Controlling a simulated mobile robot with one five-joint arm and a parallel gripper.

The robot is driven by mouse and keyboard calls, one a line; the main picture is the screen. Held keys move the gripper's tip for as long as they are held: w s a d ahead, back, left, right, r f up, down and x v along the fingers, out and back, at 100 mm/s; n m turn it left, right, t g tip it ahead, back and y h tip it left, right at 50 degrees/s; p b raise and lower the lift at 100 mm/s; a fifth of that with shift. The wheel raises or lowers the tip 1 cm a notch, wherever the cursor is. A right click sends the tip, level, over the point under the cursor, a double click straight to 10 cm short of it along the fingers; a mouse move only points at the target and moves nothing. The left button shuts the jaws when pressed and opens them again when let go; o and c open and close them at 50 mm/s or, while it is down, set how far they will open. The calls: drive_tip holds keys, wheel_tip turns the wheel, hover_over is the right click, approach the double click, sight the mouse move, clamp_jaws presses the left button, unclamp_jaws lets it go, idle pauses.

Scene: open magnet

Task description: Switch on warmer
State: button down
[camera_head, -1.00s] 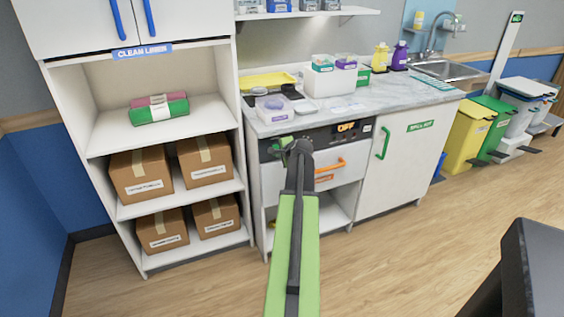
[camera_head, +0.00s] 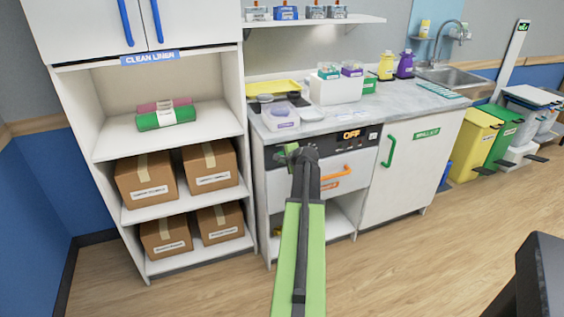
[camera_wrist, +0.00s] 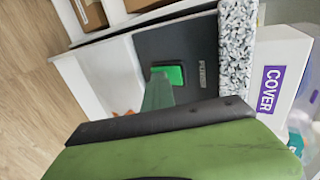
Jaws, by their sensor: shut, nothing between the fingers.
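The warmer (camera_head: 320,178) is a white drawer unit under the counter, with an orange handle. Its black control panel (camera_head: 326,142) has a display (camera_head: 351,134) reading OFF in orange. In the wrist view, a bright green square button (camera_wrist: 170,73) sits on the black panel (camera_wrist: 195,50) beside a small label that looks like POWER. My gripper (camera_head: 290,153) is shut and empty at the left end of the panel. In the wrist view, my gripper (camera_wrist: 158,90) is just in front of the button and covers its lower part. I cannot tell whether it touches.
A linen shelf (camera_head: 205,127) with boxes is at the left. A cabinet with a green handle (camera_head: 388,150) is at the right. The wooden floor (camera_head: 430,260) in front is clear.

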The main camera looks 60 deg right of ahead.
drive_tip(key=shift+w+d+r+p, duration=0.15)
drive_tip(key=shift+r+p, duration=0.2)
drive_tip(key=shift+r, duration=0.3)
drive_tip(key=f+p+v, duration=0.1)
drive_tip(key=p+v, duration=0.5)
drive_tip(key=v, duration=0.7)
drive_tip(key=shift+s+a, duration=0.35)
drive_tip(key=shift+s, duration=0.3)
drive_tip(key=shift+r, duration=0.1)
